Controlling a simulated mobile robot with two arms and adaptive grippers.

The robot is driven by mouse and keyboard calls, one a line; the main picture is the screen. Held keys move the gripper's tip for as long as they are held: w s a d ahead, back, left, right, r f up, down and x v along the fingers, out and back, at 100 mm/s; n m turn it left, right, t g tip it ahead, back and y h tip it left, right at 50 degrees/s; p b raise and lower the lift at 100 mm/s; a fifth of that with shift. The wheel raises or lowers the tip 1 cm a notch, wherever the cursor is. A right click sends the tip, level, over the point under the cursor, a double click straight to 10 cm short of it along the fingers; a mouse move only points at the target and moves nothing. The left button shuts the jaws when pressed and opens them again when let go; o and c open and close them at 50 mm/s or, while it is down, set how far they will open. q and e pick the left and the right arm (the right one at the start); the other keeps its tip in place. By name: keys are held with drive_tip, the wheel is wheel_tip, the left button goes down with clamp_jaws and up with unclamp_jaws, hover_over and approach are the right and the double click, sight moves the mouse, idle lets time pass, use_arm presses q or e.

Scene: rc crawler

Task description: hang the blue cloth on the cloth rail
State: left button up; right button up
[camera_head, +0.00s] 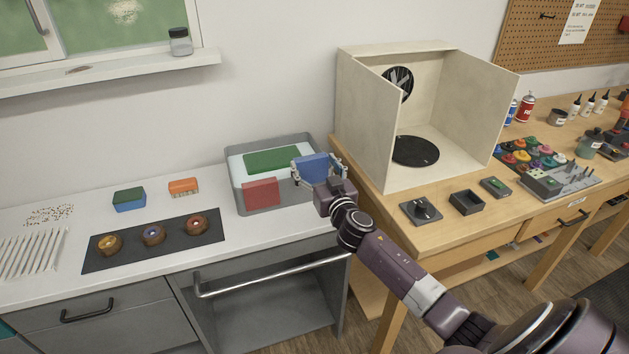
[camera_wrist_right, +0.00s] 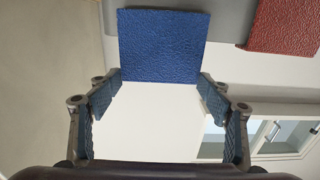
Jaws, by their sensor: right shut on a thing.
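The blue cloth (camera_head: 312,167) is a small textured rectangle at the right end of the grey tub. My right gripper (camera_head: 318,172) is shut on it, with a finger at each side. In the right wrist view the blue cloth (camera_wrist_right: 163,45) spans the gap between the fingertips (camera_wrist_right: 160,88). Whether the cloth touches the tub rim is hard to tell. A silver bar, which looks like the cloth rail (camera_head: 270,276), runs bare along the front of the grey counter, below the tub. My left gripper is not in view.
The grey tub (camera_head: 236,178) holds a green piece (camera_head: 272,160), and a red cloth (camera_head: 262,193) is at its front wall. Sponge-like blocks (camera_head: 129,199) and a dark mat (camera_head: 153,240) with round pots lie left. A wooden table (camera_head: 400,196) with a beige booth (camera_head: 365,120) stands right.

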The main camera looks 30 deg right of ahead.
sight(313, 176)
drive_tip(key=shift+f+b, duration=0.7)
drive_tip(key=shift+f, duration=1.55)
drive_tip(key=shift+f, duration=0.1)
drive_tip(key=shift+f, duration=0.15)
drive_tip(key=o, duration=1.1)
drive_tip(key=shift+o, duration=0.2)
drive_tip(key=shift+s, duration=0.25)
drive_tip(key=b+v, duration=0.1)
drive_tip(key=v, duration=0.6)
drive_tip(key=shift+s+b, duration=0.15)
drive_tip(key=shift+b, duration=0.15)
drive_tip(key=shift+s+a, duration=0.1)
drive_tip(key=shift+a, duration=0.05)
